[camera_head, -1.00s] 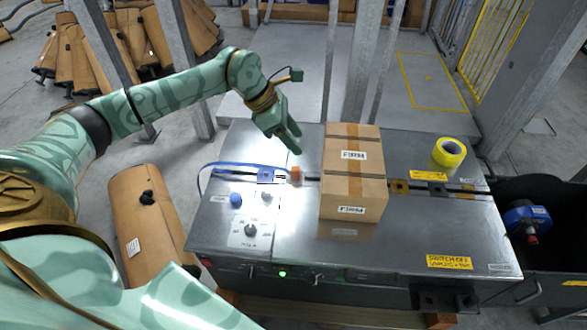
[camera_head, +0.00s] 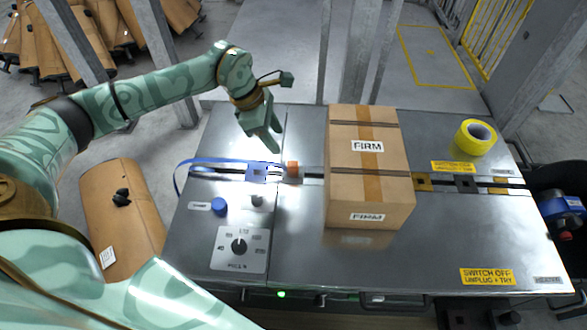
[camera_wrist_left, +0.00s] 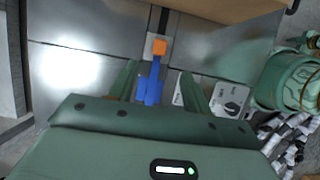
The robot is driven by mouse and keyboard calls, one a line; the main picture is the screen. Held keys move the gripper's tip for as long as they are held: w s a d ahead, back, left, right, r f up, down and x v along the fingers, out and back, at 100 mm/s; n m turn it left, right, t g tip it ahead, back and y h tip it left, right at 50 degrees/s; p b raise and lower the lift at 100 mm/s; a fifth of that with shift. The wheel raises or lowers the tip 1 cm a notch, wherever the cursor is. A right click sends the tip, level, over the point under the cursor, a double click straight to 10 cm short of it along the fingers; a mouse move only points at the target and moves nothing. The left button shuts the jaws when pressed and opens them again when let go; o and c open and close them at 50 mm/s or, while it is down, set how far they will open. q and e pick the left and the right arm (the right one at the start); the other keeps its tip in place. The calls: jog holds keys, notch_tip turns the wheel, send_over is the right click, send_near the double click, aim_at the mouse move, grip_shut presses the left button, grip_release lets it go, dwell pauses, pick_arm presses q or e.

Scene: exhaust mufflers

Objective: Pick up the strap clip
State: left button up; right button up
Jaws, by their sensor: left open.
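The strap clip (camera_head: 292,168) appears to be the small orange block at the right end of a blue strap (camera_head: 222,162) on the metal table. The strap loops left from a blue square piece (camera_head: 257,172) on the slot. In the left wrist view the orange clip (camera_wrist_left: 160,47) shows just beyond the fingertips, with blue strap (camera_wrist_left: 152,88) between the fingers. My left gripper (camera_head: 272,146) is open and empty, pointing down just behind and left of the clip. It also shows in the left wrist view (camera_wrist_left: 159,72). My right gripper is not in view.
A cardboard box (camera_head: 368,175) stands close right of the clip. Yellow tape (camera_head: 476,137) lies at the back right. A dial panel (camera_head: 240,248) and blue knob (camera_head: 219,206) sit in front. The metal table (camera_head: 310,240) has free room in front.

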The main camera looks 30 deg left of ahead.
aim_at(292, 164)
pick_arm(q)
jog(key=b+x, duration=0.1)
jog(key=x, duration=0.6)
jog(key=shift+f+b, duration=0.1)
jog(key=shift+b, duration=0.3)
jog(key=b+x, duration=0.2)
jog(key=x, duration=0.3)
jog(key=shift+f, duration=0.25)
jog(key=shift+r, duration=0.2)
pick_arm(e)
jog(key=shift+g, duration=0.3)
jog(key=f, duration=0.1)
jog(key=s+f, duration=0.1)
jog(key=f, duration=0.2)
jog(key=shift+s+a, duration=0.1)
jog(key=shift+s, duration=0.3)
pick_arm(q)
jog(key=c, duration=1)
